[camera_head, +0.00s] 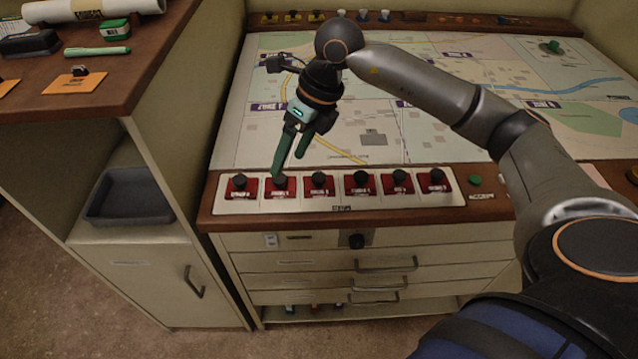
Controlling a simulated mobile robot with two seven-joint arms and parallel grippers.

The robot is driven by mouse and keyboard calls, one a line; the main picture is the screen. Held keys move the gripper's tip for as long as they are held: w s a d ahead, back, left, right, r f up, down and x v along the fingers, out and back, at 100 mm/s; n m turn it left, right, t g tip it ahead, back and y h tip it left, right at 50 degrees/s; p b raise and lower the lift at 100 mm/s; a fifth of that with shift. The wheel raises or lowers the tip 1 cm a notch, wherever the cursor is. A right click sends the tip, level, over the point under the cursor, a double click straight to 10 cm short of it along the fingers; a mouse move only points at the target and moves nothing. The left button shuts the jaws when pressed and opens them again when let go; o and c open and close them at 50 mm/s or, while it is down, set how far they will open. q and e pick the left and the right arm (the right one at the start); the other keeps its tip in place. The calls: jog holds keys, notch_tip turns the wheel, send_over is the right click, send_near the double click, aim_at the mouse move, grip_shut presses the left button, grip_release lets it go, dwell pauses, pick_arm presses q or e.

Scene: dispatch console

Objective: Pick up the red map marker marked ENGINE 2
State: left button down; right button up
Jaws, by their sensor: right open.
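Several red map markers with black knobs stand in a row on a white strip (450,200) at the front of the map table. Their labels are too small to read surely, so I cannot tell for certain which is ENGINE 2. The second red marker from the left (280,188) is just below my right gripper (288,167). That gripper is open and points down, with its green fingers apart and nothing between them. One fingertip overlaps the second marker's black knob in the picture; I cannot tell whether they touch. My left gripper is not in view.
The map (400,130) covers the tabletop behind the markers. A green button (474,181) is right of the strip. Yellow and white pieces (363,16) stand along the back ledge. A higher brown counter (130,70) with stationery is at the left, above a grey tray (130,195).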

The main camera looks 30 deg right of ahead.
jog(key=d+r+m+h, duration=0.1)
jog(key=d+h, duration=0.2)
jog(key=d, duration=0.5)
send_over(319, 176)
jog(key=s, duration=0.1)
jog(key=f, duration=0.6)
jog(key=shift+s+d, duration=0.1)
jog(key=shift+d, duration=0.15)
jog(key=shift+w+a+f+p, duration=0.15)
jog(key=shift+f+p, duration=0.1)
jog(key=shift+f, duration=0.7)
jog(key=shift+w+f+p, duration=0.1)
jog(key=shift+f+p, duration=0.15)
jog(key=shift+f, duration=0.75)
jog(key=shift+w+a+f+p, duration=0.15)
jog(key=shift+f+p, duration=0.1)
jog(key=shift+f, duration=0.7)
grip_shut()
